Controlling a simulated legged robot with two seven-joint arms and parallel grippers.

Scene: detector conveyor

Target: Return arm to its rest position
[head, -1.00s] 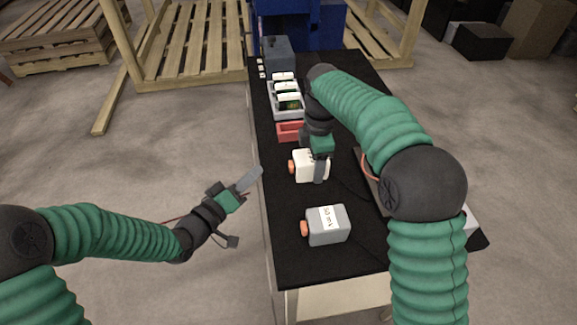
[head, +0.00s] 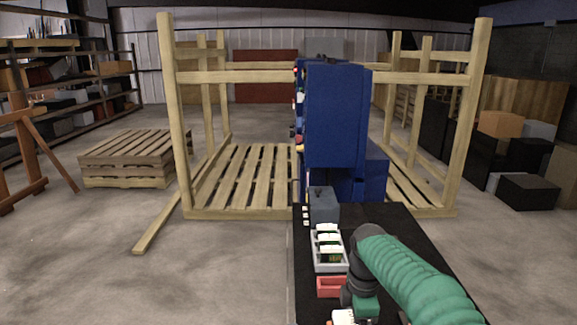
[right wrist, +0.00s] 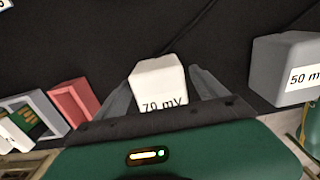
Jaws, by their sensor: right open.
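My right arm reaches over the black-topped table (head: 405,225) in the head view. My right gripper (right wrist: 160,88) shows in the right wrist view with its two fingers apart. A white box marked "70 mV" (right wrist: 158,82) sits between and beyond the fingers; I cannot tell whether they touch it. Only the top edge of that white box (head: 345,317) shows at the bottom of the head view. A grey box marked "50 m" (right wrist: 285,72), its label cut off, stands to the right in the wrist view. My left gripper is out of view.
A red tray (head: 331,287) and a grey tray (head: 330,267) with green boards line the table's left side. A grey box (head: 323,205) and a tall blue machine (head: 338,115) stand behind. Wooden frames and a pallet (head: 128,155) are beyond.

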